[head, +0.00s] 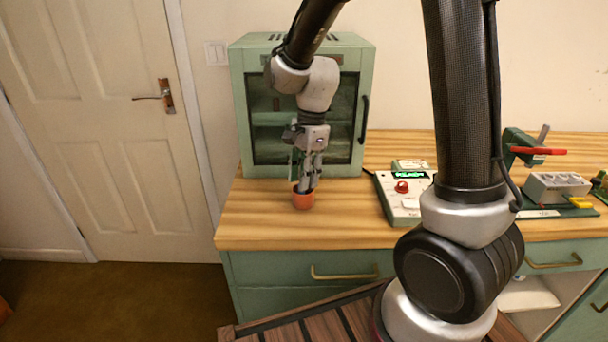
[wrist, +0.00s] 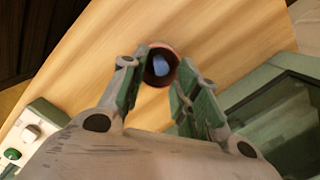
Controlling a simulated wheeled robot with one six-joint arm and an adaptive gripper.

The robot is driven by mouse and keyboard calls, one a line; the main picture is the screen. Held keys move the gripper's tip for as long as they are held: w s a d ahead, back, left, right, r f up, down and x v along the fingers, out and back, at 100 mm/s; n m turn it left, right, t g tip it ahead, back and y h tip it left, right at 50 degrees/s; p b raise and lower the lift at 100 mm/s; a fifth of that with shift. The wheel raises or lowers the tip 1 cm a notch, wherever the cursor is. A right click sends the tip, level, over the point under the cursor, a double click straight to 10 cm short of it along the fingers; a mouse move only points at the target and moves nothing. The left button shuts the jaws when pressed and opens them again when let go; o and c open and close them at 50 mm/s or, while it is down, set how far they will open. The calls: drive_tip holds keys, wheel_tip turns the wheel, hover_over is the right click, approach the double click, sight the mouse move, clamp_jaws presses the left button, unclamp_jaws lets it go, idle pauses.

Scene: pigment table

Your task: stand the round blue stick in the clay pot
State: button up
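The clay pot (head: 303,202) is small and orange-brown and stands upright on the wooden worktop near its left front edge. My gripper (head: 307,182) points down right over the pot, its fingertips close to the rim. In the wrist view my gripper (wrist: 160,75) has its fingers apart, one on each side of the pot's dark mouth. The round blue stick (wrist: 161,65) shows as a short blue patch inside the mouth, with gaps between it and both fingers. How much it leans cannot be told. In the head view the fingers hide the stick.
A green glass-doored cabinet (head: 303,110) stands close behind the pot. A pale device with a red knob (head: 402,187) is to the right, and a grey block on a green base (head: 556,187) lies farther right. The worktop between pot and device is clear.

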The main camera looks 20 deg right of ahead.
wheel_tip(320, 180, up, 12)
drive_tip(key=d, duration=0.1)
drive_tip(key=shift+w+d, duration=0.2)
drive_tip(key=shift+d, duration=0.1)
idle(0.3)
idle(0.8)
